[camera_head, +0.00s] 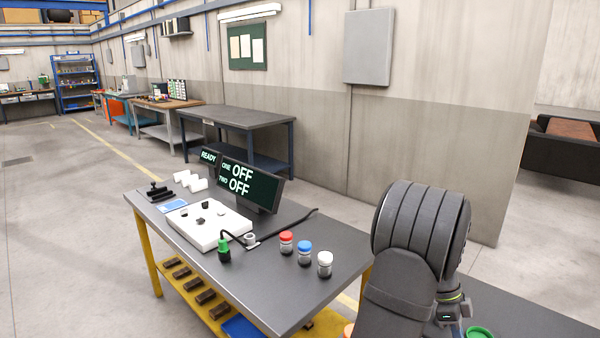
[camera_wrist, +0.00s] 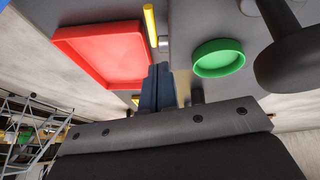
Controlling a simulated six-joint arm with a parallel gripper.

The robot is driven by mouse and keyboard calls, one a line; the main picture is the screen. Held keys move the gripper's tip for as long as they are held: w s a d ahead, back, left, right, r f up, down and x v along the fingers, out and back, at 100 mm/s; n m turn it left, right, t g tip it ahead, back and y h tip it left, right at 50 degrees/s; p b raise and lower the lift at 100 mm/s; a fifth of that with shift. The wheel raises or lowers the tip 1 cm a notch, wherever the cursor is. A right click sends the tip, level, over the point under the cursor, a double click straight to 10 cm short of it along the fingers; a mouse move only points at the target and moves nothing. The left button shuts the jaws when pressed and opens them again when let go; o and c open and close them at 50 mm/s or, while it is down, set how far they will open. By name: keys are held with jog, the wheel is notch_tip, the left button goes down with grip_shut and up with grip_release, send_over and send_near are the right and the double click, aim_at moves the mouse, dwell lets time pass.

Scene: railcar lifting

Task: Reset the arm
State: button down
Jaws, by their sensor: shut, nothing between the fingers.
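The fingers appear apart from both. In the head view my arm hides the gripper's fingertips, and only the edge of the green dish (camera_head: 480,332) shows.
The workbench carries a white panel (camera_head: 190,238) with black knobs, a display (camera_head: 250,183) reading ONE OFF, TWO OFF, and a green-topped plug (camera_head: 224,250). Red-capped (camera_head: 286,242), blue-capped (camera_head: 304,253) and white-capped (camera_head: 325,264) jars stand at its right. Its front right surface is clear.

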jog(key=w+a+r, duration=0.4)
jog(key=w+a, duration=0.1)
jog(key=w, duration=0.1)
jog(key=s+d+f, duration=0.1)
jog(key=s+d, duration=0.1)
jog(key=s, duration=0.1)
jog(key=s+d+f+t+y, duration=0.1)
jog(key=s+d+f, duration=0.1)
jog(key=s, duration=0.1)
jog(key=s+d+f+t+y, duration=0.1)
jog(key=s+d+f, duration=0.1)
jog(key=s, duration=0.1)
jog(key=shift+d+f, duration=0.25)
jog(key=shift+d, duration=0.15)
jog(key=s+d+t+y, duration=0.2)
jog(key=s+d, duration=0.2)
jog(key=d, duration=0.1)
notch_tip(320, 180, up, 10)
jog(key=shift+d+r, duration=0.25)
jog(key=shift+d, duration=0.1)
